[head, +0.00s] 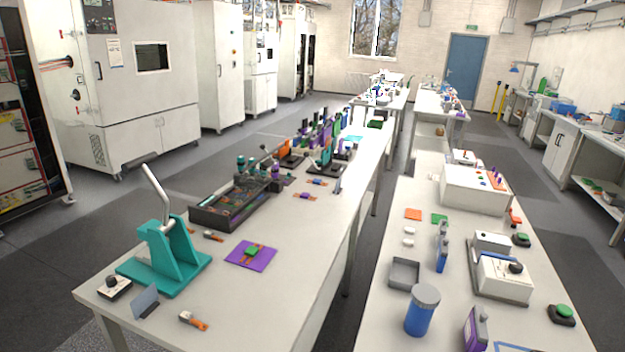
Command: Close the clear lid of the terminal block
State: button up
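I cannot make out a terminal block with a clear lid in the head view; the small items on the benches are too small to tell apart. A long white bench (290,268) runs from the front left towards the back, with a dark tray (222,213) of parts and a teal lever press (165,255) on it. A second white bench (385,325) stands to its right, with white boxes (474,188) and a blue jar (421,315) on it. My gripper is not in view.
Tall white cabinets (150,90) line the left side. A dark floor aisle (60,265) is free between them and the long bench. A narrow gap separates the two benches. Open floor (565,215) lies right of the second bench. A blue door (466,68) is at the back.

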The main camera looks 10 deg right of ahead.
aim_at(268, 163)
jog(key=z, duration=0.15)
jog(key=i, duration=1)
jog(key=u, duration=0.65)
jog(key=k, duration=0.7)
jog(key=u, duration=0.9)
jog(key=k, duration=0.65)
jog(key=u, duration=0.35)
jog(key=i, duration=2.15)
jog(key=z, duration=0.4)
jog(key=i, duration=1.3)
jog(key=z, duration=0.15)
